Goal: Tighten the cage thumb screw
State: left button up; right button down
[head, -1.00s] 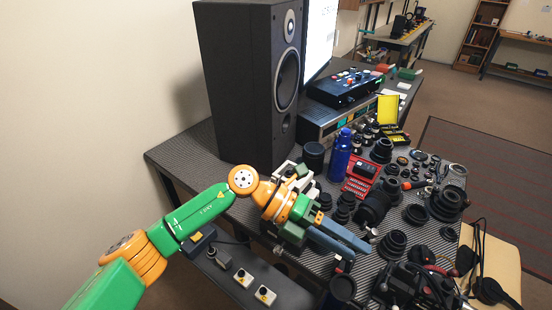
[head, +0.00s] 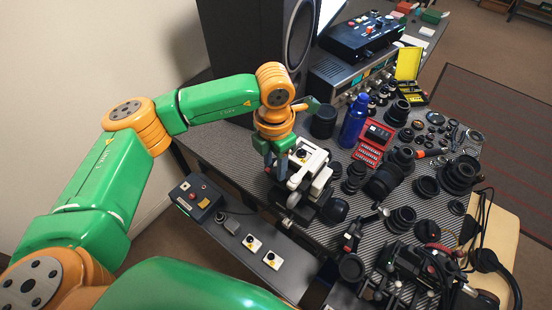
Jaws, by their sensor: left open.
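A white and black clamp-like fixture (head: 312,160) stands near the front left edge of the table; I take it to be the cage. A dark round knob (head: 302,154) shows on its top, and a silver screw end (head: 286,222) sticks out low at its front. I cannot tell which of these is the thumb screw. My left gripper (head: 275,170) is open and points down just left of the fixture. I cannot tell whether its fingers touch it. My right gripper is not in view.
A control strip (head: 250,262) with knobs and switches runs along the front edge. Lenses, a blue bottle (head: 354,120) and a red case (head: 372,142) crowd the table to the right. A large black speaker (head: 250,50) stands behind my left arm.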

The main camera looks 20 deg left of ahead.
pick_arm(q)
jog(key=shift+s+f, duration=0.2)
jog(key=shift+f, duration=0.3)
jog(key=shift+w+f, duration=0.1)
jog(key=shift+f, duration=0.2)
jog(key=shift+w+d+f, duration=0.2)
jog(key=shift+w+f, duration=0.05)
jog(key=shift+w, duration=0.15)
grip_shut()
jog(key=shift+f+m+b, duration=0.2)
jog(key=shift+m+b, duration=0.3)
jog(key=shift+b, duration=0.2)
jog(key=m+b, duration=0.4)
jog(key=b, duration=0.1)
jog(key=shift+m+b, duration=0.3)
jog(key=shift+m, duration=0.1)
jog(key=m+b, duration=0.2)
jog(key=shift+m, duration=0.4)
jog(key=m+b, duration=0.1)
jog(key=m, duration=0.1)
jog(key=shift+r+m, duration=0.15)
jog(key=shift+m, duration=0.15)
jog(key=m+b, duration=0.1)
jog(key=m, duration=0.2)
jog(key=shift+r+b, duration=0.15)
jog(key=shift+b, duration=0.15)
jog(key=shift+m, duration=1.8)
jog(key=shift+s, duration=0.1)
